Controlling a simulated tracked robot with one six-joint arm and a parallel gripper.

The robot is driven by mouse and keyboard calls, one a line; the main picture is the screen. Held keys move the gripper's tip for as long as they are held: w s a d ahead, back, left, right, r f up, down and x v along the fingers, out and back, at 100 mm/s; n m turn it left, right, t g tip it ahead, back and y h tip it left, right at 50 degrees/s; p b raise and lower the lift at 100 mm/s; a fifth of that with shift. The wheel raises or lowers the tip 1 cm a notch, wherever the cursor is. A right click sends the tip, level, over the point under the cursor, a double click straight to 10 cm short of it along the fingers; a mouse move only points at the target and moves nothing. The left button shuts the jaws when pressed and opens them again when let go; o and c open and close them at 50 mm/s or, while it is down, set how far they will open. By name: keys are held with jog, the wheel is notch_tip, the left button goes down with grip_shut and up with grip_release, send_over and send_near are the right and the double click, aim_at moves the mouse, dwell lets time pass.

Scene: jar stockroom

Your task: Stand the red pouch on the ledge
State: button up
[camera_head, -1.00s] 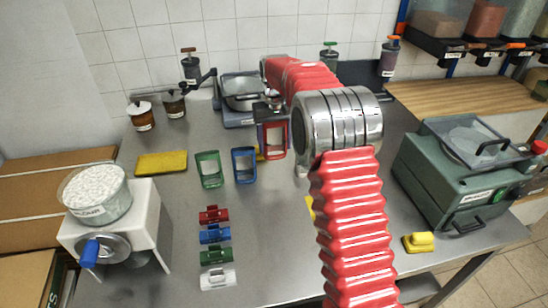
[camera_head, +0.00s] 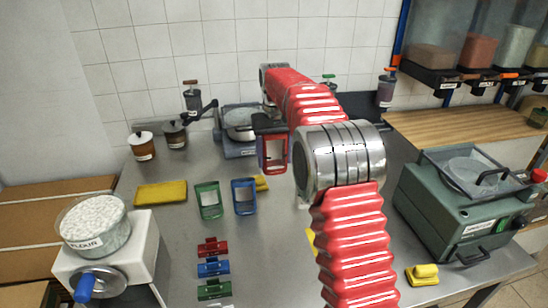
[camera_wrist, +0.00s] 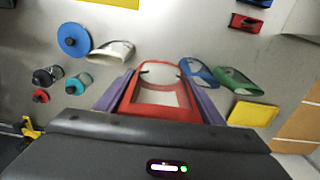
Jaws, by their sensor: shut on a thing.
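The red pouch (camera_head: 275,154) is an upright red frame with a pale window. It hangs from my gripper (camera_head: 272,128) above the steel table in the head view. In the wrist view the pouch (camera_wrist: 164,97) sits between the purple fingers of my gripper (camera_wrist: 158,96), which is shut on it. The likely ledge is a wooden board (camera_head: 470,135) at the right, against the wall, apart from the pouch. Part of its left end is near my arm.
A green pouch (camera_head: 209,200) and a blue pouch (camera_head: 244,196) stand close by. Clips (camera_head: 213,268) lie in front. A scale (camera_head: 240,125) stands behind, and a green machine (camera_head: 462,200) at the right.

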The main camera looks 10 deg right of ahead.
aim_at(274, 163)
jog(key=shift+w, duration=0.25)
jog(key=shift+w+f, duration=0.15)
jog(key=shift+f, duration=0.1)
notch_tip(274, 163, down, 3)
jog(key=shift+r, duration=0.15)
jog(key=s+f, duration=0.9)
jog(key=s, duration=0.5)
jog(key=shift+a, duration=0.2)
jog(key=shift+f, duration=0.1)
dwell(0.3)
jog(key=shift+s, duration=0.15)
